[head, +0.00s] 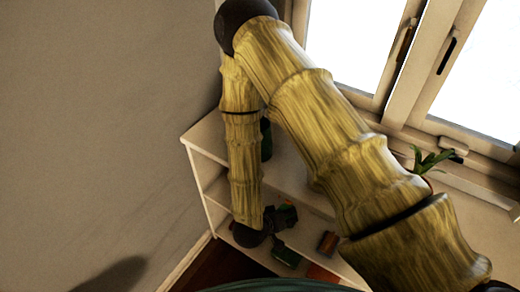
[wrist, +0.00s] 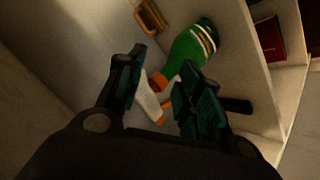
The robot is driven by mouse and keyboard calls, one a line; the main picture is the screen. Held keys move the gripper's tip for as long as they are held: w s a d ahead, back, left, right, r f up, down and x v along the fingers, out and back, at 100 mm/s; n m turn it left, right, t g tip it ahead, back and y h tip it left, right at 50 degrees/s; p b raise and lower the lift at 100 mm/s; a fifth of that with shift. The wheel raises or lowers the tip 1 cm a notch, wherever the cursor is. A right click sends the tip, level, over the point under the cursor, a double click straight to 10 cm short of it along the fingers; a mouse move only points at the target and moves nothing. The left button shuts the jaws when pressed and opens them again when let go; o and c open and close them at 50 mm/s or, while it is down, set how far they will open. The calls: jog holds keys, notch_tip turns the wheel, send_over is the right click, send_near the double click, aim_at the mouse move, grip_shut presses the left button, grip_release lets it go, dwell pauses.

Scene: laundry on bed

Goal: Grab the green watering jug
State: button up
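A green bottle-shaped jug (wrist: 186,52) with white and orange bands, an orange neck and a white-and-orange spray head shows in the wrist view. It is inside a pale shelf compartment, slanting across the picture. My gripper (wrist: 160,97) is open, its two dark teal fingers apart. The spray head (wrist: 150,104) shows between the fingers, and the green body lies beyond them. I cannot tell whether the fingers touch it.
The pale shelf unit (head: 202,150) stands against the wall below the window. A dark green object (head: 266,139) stands on it, partly behind my arm. An orange-brown box (head: 327,243) is low right. A gold handle-like object (wrist: 151,16) and red book (wrist: 269,39) are near the jug.

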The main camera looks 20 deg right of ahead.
jog(key=s+a+r+m+g+h+b, duration=0.2)
jog(key=a+r+m+g+h+b, duration=0.4)
jog(key=r, duration=0.3)
jog(key=m+g+h, duration=0.2)
jog(key=m+h, duration=0.1)
jog(key=m, duration=0.7)
send_near(266, 145)
jog(key=s+a+r, duration=0.1)
jog(key=s+a, duration=0.4)
jog(key=shift+s+d+f+p, duration=0.15)
jog(key=shift+d+p, duration=0.3)
jog(key=shift+d, duration=1.35)
jog(key=shift+s+d+r+p, duration=0.15)
jog(key=shift+d+p, duration=0.3)
jog(key=shift+d, duration=1.35)
jog(key=shift+s+d+f+p, duration=0.1)
jog(key=shift+s+d+p, duration=0.25)
jog(key=shift+d, duration=1.45)
jog(key=shift+w, duration=0.15)
grip_shut()
